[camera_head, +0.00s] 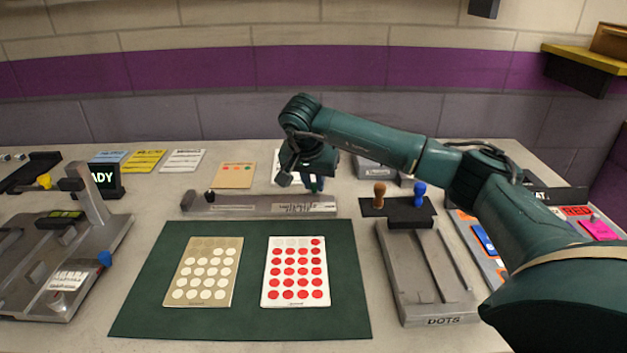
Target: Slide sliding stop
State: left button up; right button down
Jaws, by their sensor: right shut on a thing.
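A long grey slotted track (260,205) lies across the table behind the green mat. A small black knob (210,196) stands near its left end. My right gripper (314,188) reaches down over the track's right part, fingers pointing down. My left gripper is not in view.
A green mat (245,318) in front holds a tan dotted card (208,250) and a red-dotted card (297,245). Right of it stands a grey DOTS fixture (395,290) with brown (380,190) and blue (420,188) knobs. A grey machine (115,232) stands left. Flat cards lie behind the track.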

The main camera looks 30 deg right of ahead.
jog(key=shift+w+a+p, duration=0.2)
jog(key=shift+w+a, duration=0.25)
jog(key=shift+a, duration=0.25)
jog(key=shift+w+a+p, duration=0.2)
jog(key=shift+w+a, duration=0.2)
jog(key=shift+a, duration=0.25)
jog(key=c, duration=1.3)
grip_release()
jog(key=shift+c, duration=0.2)
jog(key=v, duration=1.3)
jog(key=shift+s, duration=0.15)
